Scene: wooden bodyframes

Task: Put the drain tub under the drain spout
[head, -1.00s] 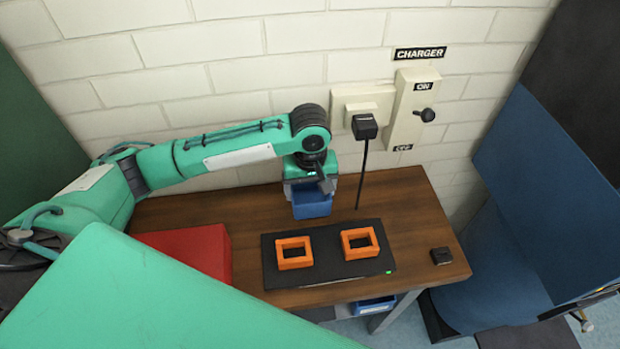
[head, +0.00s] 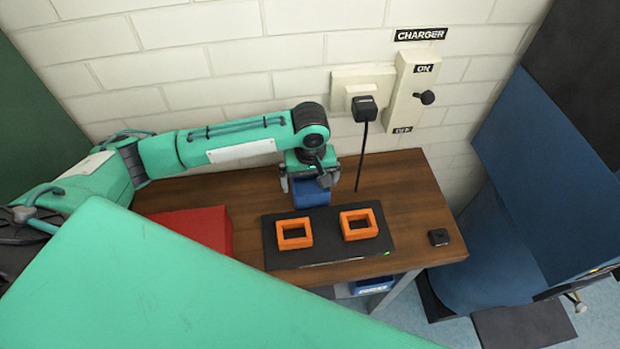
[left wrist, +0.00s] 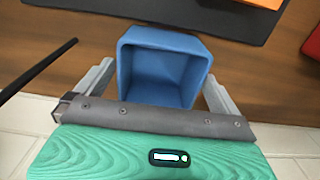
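A blue open-topped tub (head: 312,196) stands on the wooden table near the wall, behind the black mat. In the left wrist view the tub (left wrist: 165,65) looks empty, and I see into it. My left gripper (head: 310,182) is over the tub from the wall side. In the left wrist view its two fingers (left wrist: 160,88) are spread, one on each side of the tub. The fingers look open, with small gaps to the tub's walls. No drain spout shows in these views. My right gripper is not in view.
Two orange frames (head: 294,235) lie on a black mat (head: 330,252). A black cable (head: 362,155) hangs from the wall plug beside the gripper. Another blue bin (head: 372,286) is under the table.

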